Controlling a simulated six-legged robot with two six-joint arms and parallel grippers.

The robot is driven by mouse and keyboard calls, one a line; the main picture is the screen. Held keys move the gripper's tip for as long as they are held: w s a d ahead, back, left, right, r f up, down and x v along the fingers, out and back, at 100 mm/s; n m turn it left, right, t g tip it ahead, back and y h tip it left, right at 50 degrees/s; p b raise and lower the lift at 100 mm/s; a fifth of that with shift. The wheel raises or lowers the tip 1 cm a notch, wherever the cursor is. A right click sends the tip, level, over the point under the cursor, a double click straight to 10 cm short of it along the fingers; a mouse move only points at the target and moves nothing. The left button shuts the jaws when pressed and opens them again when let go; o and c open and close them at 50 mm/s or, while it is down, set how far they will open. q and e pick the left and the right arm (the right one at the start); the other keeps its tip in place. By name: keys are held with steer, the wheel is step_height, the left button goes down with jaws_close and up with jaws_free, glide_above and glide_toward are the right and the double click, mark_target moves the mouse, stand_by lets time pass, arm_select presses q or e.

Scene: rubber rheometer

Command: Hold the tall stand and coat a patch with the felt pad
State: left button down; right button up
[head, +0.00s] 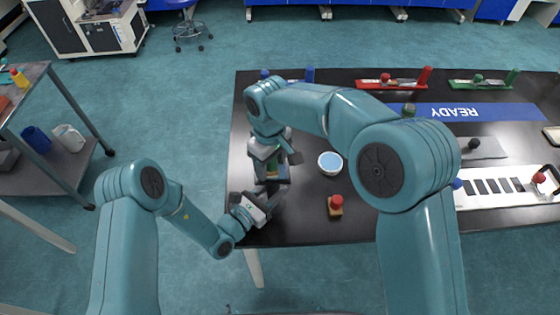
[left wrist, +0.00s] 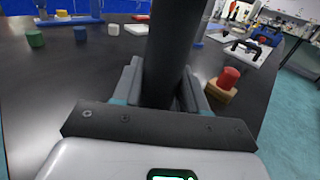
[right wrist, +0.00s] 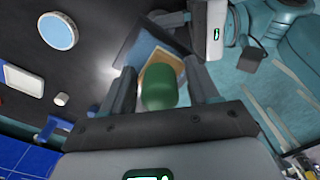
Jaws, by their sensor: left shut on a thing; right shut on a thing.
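The tall stand shows in the left wrist view as a thick dark post (left wrist: 178,45). My left gripper (head: 270,198) is shut around it at the table's near left corner. My right gripper (head: 275,165) is just beyond the left one, pointing down. In the right wrist view it is shut on a green knob (right wrist: 158,88) on a tan block, which I take to be the felt pad's handle. The block is over a blue-grey plate (right wrist: 137,50); whether the pad touches it is hidden. A white strip with several dark patches (head: 493,186) lies at the right.
A white-rimmed blue bowl (head: 330,163) and a red-knobbed wooden block (head: 336,206) stand right of the grippers. A blue READY strip (head: 445,111) and red (head: 390,85) and green (head: 480,84) holders are farther back. The black table is bare around the bowl.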

steer(key=a, duration=0.3)
steer(key=shift+a, duration=0.15)
steer(key=shift+a+r, duration=0.1)
steer(key=shift+r, duration=0.1)
step_height(320, 180, up, 3)
step_height(320, 180, up, 5)
steer(key=shift+f, duration=0.15)
stand_by(0.4)
arm_select(q)
steer(key=c, duration=0.5)
jaws_free()
